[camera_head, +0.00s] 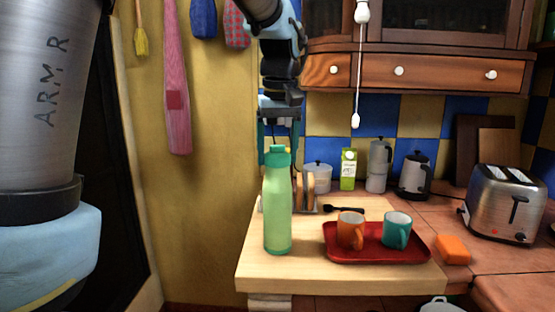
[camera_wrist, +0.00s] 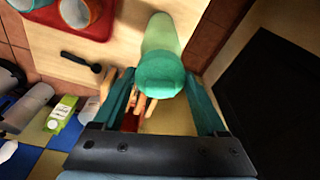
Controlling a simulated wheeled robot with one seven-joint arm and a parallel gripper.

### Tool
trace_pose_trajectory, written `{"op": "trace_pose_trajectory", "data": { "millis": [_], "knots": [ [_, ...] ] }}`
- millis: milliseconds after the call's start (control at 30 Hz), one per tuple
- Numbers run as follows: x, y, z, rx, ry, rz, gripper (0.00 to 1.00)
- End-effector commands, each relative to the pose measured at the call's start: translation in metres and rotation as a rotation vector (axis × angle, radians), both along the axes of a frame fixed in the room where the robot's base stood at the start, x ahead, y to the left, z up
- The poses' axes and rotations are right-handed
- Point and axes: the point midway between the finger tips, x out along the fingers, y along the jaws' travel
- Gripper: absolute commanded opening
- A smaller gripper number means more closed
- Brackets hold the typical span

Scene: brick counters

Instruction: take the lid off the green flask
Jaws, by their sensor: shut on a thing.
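The green flask (camera_head: 278,215) stands upright near the front left of the light wooden board. Its teal-green lid (camera_head: 277,152) is on top of the flask's neck, with no gap visible between them. My gripper (camera_head: 278,146) comes down from above with one finger on each side of the lid. In the wrist view the round lid (camera_wrist: 160,78) is between the two fingertips, and the paler flask body (camera_wrist: 160,33) shows beyond it. My gripper is shut on the lid.
Right of the flask, a red tray (camera_head: 375,256) holds an orange mug (camera_head: 350,231) and a teal mug (camera_head: 396,230). An orange block (camera_head: 453,249) and a toaster (camera_head: 505,203) are farther right.

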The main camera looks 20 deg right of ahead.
Motion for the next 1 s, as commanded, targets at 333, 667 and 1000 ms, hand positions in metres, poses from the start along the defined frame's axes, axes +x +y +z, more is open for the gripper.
{"op": "trace_pose_trajectory", "data": {
  "millis": [333, 667, 1000],
  "knots": [
    [0.0, 0.0, 0.0, 0.0, 0.0, 0.0, 0.23],
    [0.0, 0.0, 0.005, -0.001, -0.001, 0.0, 0.2],
    [0.001, -0.001, 0.066, -0.004, -0.003, 0.001, 0.2]
  ]
}}
